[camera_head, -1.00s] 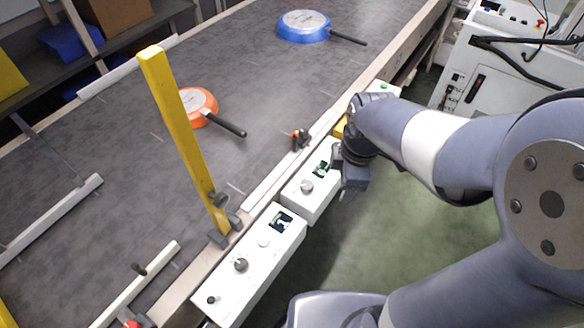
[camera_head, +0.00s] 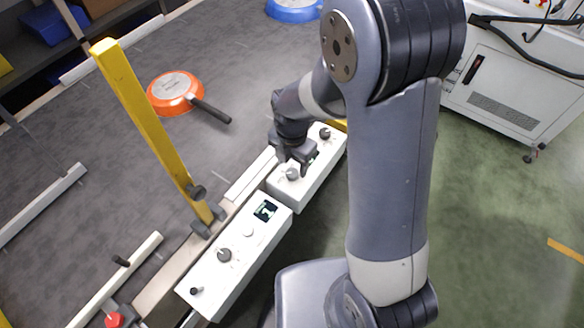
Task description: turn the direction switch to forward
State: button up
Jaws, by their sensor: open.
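A white control box (camera_head: 315,178) by the belt's edge carries a grey knob (camera_head: 292,174), a small display and a darker knob (camera_head: 325,133) at its far end. A nearer white box (camera_head: 215,277) has a display (camera_head: 265,210), a pale round button (camera_head: 248,232), a grey knob (camera_head: 224,255) and a small black lever-like switch (camera_head: 196,291). No label shows which control is the direction switch. My gripper (camera_head: 292,168) is open and points down over the far box, close to its grey knob. I cannot tell whether it touches the knob. It partly hides the display.
An orange pan (camera_head: 175,92) and a blue pan (camera_head: 292,10) lie on the grey conveyor belt (camera_head: 90,140). A yellow post (camera_head: 145,120) stands at the belt's near edge. A red button (camera_head: 115,319) is at the lower left. Green floor (camera_head: 480,220) is clear at the right.

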aim_at(292, 173)
jog(key=shift+f, duration=1.75)
jog(key=shift+c, duration=0.3)
jog(key=c, duration=0.9)
